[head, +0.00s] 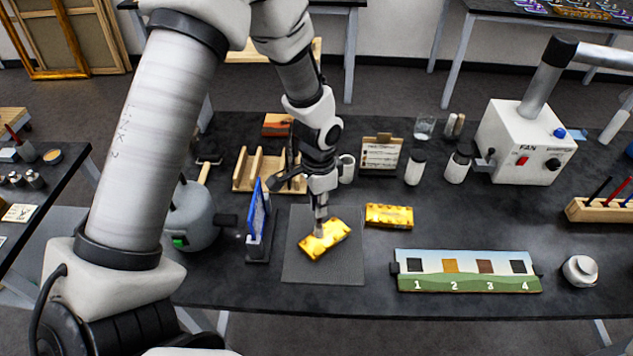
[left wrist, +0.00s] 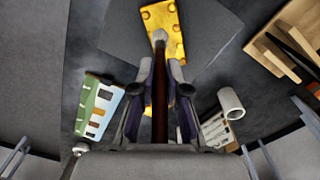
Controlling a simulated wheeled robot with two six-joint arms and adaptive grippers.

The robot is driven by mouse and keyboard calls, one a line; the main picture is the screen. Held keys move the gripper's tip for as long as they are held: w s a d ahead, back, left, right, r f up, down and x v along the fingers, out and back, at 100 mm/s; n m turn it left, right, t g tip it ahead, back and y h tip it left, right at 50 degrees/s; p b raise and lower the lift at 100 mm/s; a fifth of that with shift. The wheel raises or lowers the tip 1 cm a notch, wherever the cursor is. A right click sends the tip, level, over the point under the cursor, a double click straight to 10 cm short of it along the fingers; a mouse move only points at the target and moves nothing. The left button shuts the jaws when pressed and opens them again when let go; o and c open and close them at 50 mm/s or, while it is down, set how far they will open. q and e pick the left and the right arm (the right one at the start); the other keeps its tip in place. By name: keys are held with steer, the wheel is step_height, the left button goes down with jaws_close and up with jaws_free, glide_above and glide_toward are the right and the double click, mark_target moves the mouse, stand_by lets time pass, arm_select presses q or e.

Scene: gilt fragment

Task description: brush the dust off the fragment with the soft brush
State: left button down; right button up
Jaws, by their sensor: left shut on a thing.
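A gold fragment (head: 330,244) lies at an angle on a dark grey square mat (head: 300,270). My left gripper (head: 320,190) is above the fragment, pointing down, and is shut on the soft brush (head: 320,214). In the left wrist view, the brown brush handle (left wrist: 160,105) runs between the fingers and its pale tip reaches the near part of the fragment (left wrist: 164,20). The tip is at or just over the gold surface; I cannot tell whether it touches. A second gold piece (head: 389,216) lies on the table to the right of the mat. My right gripper is not in view.
A blue-framed upright panel (head: 256,215) stands close left of the mat, and a wooden rack (head: 260,168) behind it. A numbered swatch board (head: 467,272) lies to the right. A clipboard (head: 381,155), bottles (head: 415,167) and a white fan box (head: 527,140) stand farther back.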

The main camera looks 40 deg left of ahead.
arm_select(q)
steer(key=shift+w+d+r+p, duration=0.15)
steer(key=shift+r+p, duration=0.2)
steer(key=shift+r, duration=0.3)
steer(key=shift+r+p, duration=0.35)
steer(key=shift+s+r+p, duration=0.15)
steer(key=shift+r+p, duration=0.35)
steer(key=shift+r, duration=0.1)
steer(key=shift+s+r+p, duration=0.15)
steer(key=shift+r+p, duration=0.35)
steer(key=shift+r, duration=0.3)
steer(key=shift+w, duration=0.15)
